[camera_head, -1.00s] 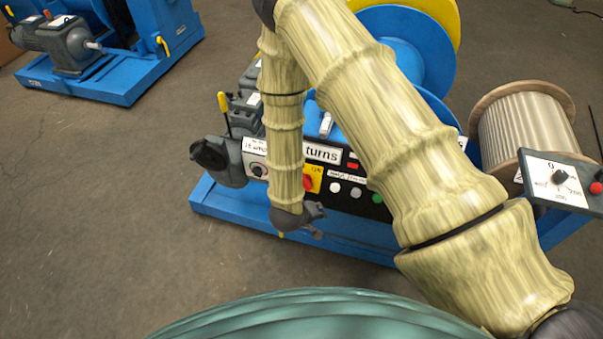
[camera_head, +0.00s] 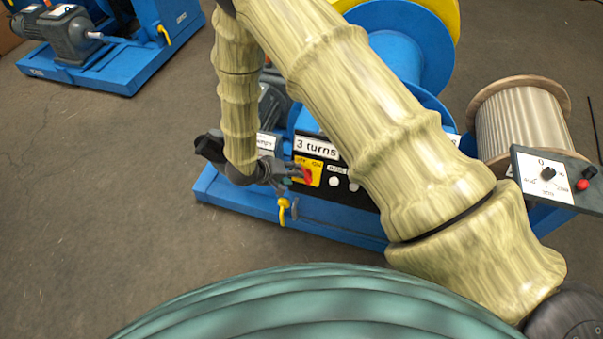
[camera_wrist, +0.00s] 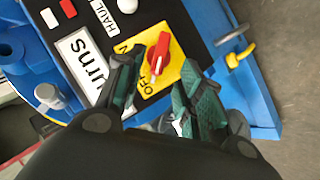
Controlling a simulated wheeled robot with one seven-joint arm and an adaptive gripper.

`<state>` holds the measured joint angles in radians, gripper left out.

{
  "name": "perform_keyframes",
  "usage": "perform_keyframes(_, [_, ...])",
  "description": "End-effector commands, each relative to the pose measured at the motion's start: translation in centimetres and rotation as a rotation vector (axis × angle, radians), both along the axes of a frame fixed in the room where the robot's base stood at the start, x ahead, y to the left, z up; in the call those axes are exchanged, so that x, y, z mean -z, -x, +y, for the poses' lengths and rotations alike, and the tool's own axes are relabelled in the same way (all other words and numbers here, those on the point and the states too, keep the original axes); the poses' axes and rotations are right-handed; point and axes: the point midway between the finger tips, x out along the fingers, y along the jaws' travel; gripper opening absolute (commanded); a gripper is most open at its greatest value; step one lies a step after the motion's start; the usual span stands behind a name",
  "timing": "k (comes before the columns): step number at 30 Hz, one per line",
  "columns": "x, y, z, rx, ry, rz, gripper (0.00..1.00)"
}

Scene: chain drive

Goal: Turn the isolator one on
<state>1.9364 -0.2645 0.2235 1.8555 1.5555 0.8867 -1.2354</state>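The isolator is a red rotary knob (camera_wrist: 160,52) on a yellow plate (camera_wrist: 174,77) marked OFF and ON. In the wrist view, a pale mark on the knob's lower end lies toward the OFF lettering. The yellow plate also shows in the head view (camera_head: 316,171), beside the "3 turns" label. My gripper (camera_wrist: 166,78) is open, its two green-padded fingers apart on either side of the knob's lower end. In the head view my gripper (camera_head: 284,174) is just left of the knob. I cannot tell whether a finger touches the knob.
A yellow hooked lever (camera_head: 286,210) sits on the blue base (camera_head: 340,222) below the panel. White buttons (camera_head: 334,182) are right of the isolator. A control box with a dial (camera_head: 546,178) stands at right. My arm hides part of the panel.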

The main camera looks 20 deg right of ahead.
Motion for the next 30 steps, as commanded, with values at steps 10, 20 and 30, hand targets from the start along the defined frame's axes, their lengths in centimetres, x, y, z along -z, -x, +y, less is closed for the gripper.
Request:
perform_keyframes(10, [3.2, -1.2, -3.0, 0.000, -0.001, 0.000, 0.38])
perform_keyframes(20, [4.6, -1.7, -4.1, 0.000, -0.001, 0.000, 0.38])
perform_keyframes(30, [4.6, -1.7, -4.1, 0.000, -0.001, 0.000, 0.21])
